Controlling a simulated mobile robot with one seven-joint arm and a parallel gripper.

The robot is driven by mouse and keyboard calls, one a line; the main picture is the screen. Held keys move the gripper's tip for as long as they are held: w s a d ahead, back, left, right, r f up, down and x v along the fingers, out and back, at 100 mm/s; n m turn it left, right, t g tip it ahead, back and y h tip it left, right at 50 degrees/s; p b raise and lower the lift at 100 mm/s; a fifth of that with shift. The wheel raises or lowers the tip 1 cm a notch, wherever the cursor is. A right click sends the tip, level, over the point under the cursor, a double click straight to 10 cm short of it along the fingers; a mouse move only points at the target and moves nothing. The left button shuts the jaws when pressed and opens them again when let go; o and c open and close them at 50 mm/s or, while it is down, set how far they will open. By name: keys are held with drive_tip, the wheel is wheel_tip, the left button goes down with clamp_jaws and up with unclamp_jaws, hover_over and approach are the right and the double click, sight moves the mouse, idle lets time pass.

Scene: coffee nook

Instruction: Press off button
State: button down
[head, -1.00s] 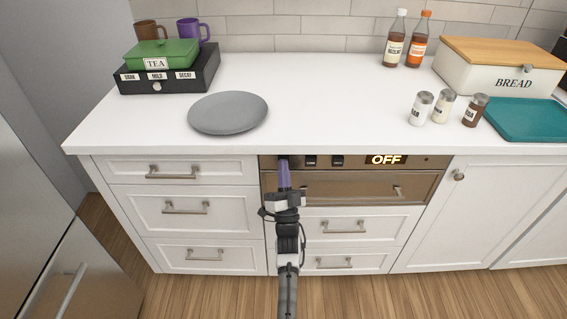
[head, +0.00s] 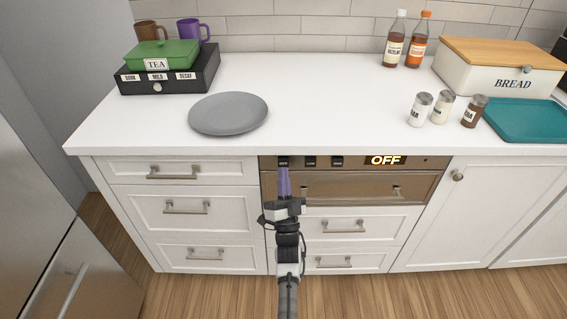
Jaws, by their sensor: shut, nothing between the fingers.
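A brown appliance (head: 350,188) with a drawer front and a bar handle is built in below the counter. Its top strip holds several small dark buttons: a left one (head: 283,161), a middle one (head: 310,161) and a right one (head: 337,161). Their labels are too small to read. A lit display (head: 385,160) at the right of the strip reads OFF. My gripper (head: 284,171) is shut and empty, its purple fingers pointing up just below the left button. I cannot tell whether the fingertips touch the appliance.
The white counter (head: 320,105) juts out above the appliance. A grey plate (head: 228,113), a tea box (head: 168,70), shakers (head: 442,108) and a bread box (head: 500,66) stand on it. Drawers with handles (head: 342,227) lie around my arm.

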drive_tip(key=shift+s+p, duration=0.5)
drive_tip(key=shift+s, duration=1.85)
